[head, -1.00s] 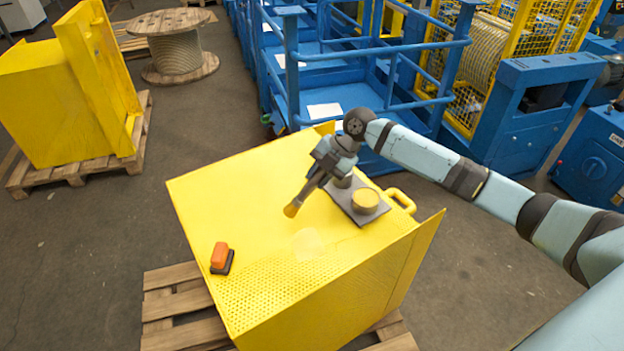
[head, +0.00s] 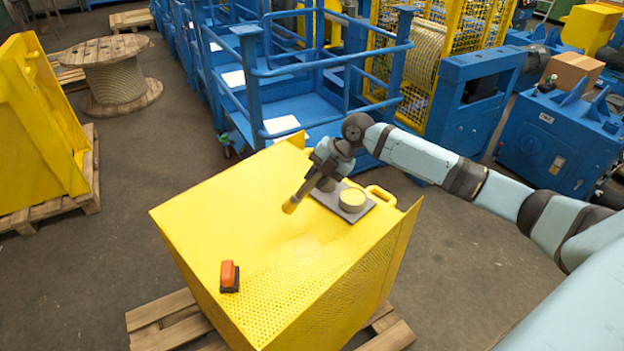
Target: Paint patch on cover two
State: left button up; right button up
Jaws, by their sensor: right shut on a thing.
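The yellow cover (head: 225,210) stands in front of me on a wooden pallet, its top face up. A faint paler patch (head: 306,248) shows on its top near the perforated part. My right gripper (head: 313,183) is shut on a brush (head: 296,200), whose yellow tip points down and left above the cover, up from the patch. A yellow paint tin (head: 353,200) stands on a grey mat (head: 331,202) on the cover, beside the gripper. An orange and black block (head: 229,276) lies near the cover's left edge. My left gripper is not in view.
The pallet (head: 160,315) sticks out below the cover. Another yellow cover (head: 40,130) stands on a pallet at the left. A cable reel (head: 118,75) is behind it. Blue railed frames (head: 300,85) and blue machines (head: 560,140) stand behind. Floor between them is clear.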

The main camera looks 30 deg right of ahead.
notch_tip(320, 180, down, 5)
jog(key=b, duration=0.3)
jog(key=shift+d, duration=0.15)
jog(key=shift+s, duration=0.1)
